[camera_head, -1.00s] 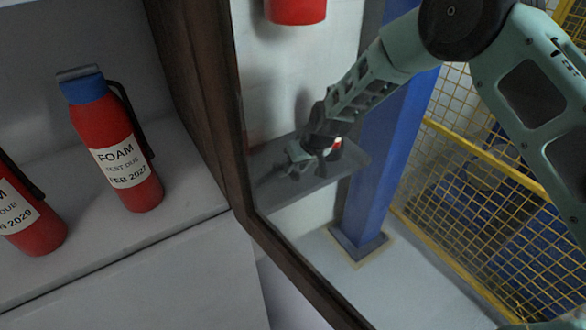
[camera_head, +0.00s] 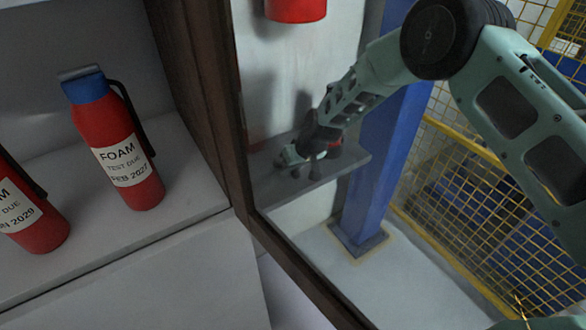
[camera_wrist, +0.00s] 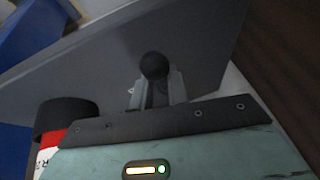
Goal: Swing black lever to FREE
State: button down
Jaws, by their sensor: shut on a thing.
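My gripper (camera_wrist: 157,92) is shut on the black lever (camera_wrist: 154,65), whose round dark knob shows between the two fingers in the wrist view. A dark grey panel (camera_wrist: 215,40) lies behind the knob. In the head view my gripper (camera_head: 287,158) is at the grey shelf-like surface (camera_head: 345,165), beyond the brown frame. The lever cannot be made out there; it is small and dark against the gripper. No FREE marking is readable in either view.
A red foam extinguisher (camera_head: 120,145) and another (camera_head: 32,215) stand on the left shelf. A red cylinder (camera_head: 296,8) hangs above. The brown frame (camera_head: 225,150) is left of my gripper; a blue post (camera_head: 375,170) and yellow mesh fence (camera_head: 470,190) are to the right.

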jog(key=shift+s+d+f, duration=0.15)
jog(key=shift+f, duration=0.1)
